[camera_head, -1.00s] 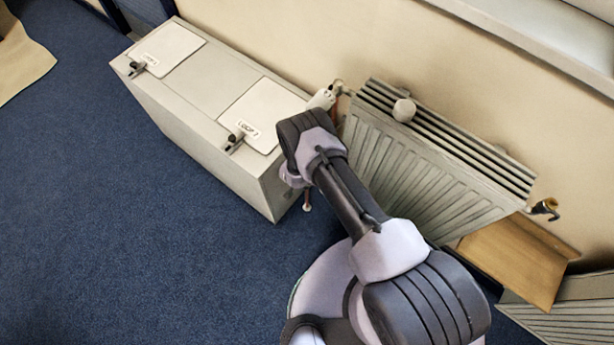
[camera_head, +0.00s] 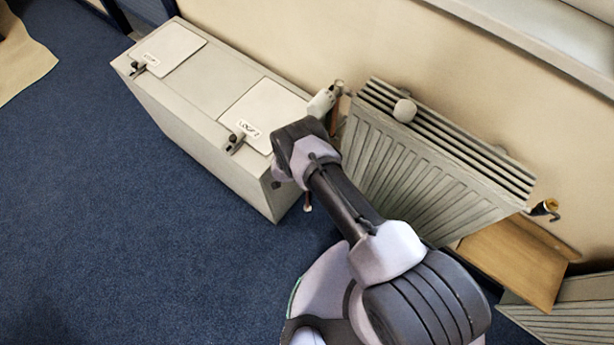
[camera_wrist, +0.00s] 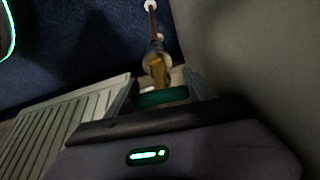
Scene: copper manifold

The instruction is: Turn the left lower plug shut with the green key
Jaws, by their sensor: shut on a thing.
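The green key (camera_wrist: 162,98) is between the fingers of my gripper (camera_wrist: 162,90) in the wrist view, and the gripper is shut on it. A brass-coloured piece (camera_wrist: 158,70) extends from the key toward a pale round fitting (camera_wrist: 156,56). A thin reddish pipe (camera_wrist: 153,22) runs beyond that fitting to a white end. The wrist view is dark, so I cannot tell whether the key is seated on a plug, or which plug it faces. In the head view my own arm hides the gripper and key.
A grey cabinet (camera_head: 190,140) with labelled flaps stands left of my arm. A ribbed radiator (camera_head: 420,175) is on the right along the wall, with a white valve head (camera_head: 322,102) near its left end. A wooden board (camera_head: 520,262) lies further right. Blue carpet (camera_head: 120,240) is clear at left.

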